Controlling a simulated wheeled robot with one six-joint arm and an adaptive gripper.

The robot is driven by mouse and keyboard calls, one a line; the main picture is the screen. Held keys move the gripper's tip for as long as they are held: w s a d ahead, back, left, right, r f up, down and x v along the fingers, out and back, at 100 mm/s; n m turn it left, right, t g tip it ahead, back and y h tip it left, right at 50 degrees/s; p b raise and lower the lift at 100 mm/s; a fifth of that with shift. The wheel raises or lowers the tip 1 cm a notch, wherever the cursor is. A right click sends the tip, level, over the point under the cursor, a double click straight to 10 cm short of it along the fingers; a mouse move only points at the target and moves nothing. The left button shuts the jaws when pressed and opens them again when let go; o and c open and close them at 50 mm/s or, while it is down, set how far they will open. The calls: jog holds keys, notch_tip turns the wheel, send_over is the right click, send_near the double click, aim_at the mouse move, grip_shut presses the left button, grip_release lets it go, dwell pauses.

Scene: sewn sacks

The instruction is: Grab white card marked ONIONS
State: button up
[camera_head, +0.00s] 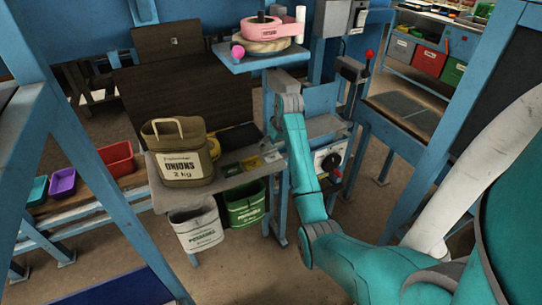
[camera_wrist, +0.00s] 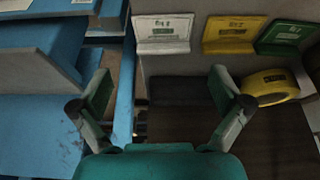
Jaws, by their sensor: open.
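The white card (camera_wrist: 163,33) lies flat on the bench top near its edge, ahead of my gripper in the wrist view; its small print is too blurred to read. In the head view it is a small pale patch (camera_head: 272,156) just left of my arm. My gripper (camera_wrist: 160,90) is open and empty, its two fingers wide apart. The card lies beyond the fingertips, roughly in line with the gap between them, and apart from them. The olive sack (camera_head: 182,152) on the bench bears a white label reading ONIONS 2 kg.
A yellow card (camera_wrist: 229,34) and a green card (camera_wrist: 287,36) lie in a row beside the white one. A yellow rounded object (camera_wrist: 269,87) sits near the right finger. Blue structure (camera_wrist: 40,75) stands at the left. White (camera_head: 196,229) and green (camera_head: 245,204) bins stand below the bench.

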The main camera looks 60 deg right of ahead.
aim_at(270, 152)
jog(key=x, duration=0.5)
jog(key=shift+w+a, duration=0.1)
jog(key=shift+a, duration=0.15)
jog(key=c, duration=0.8)
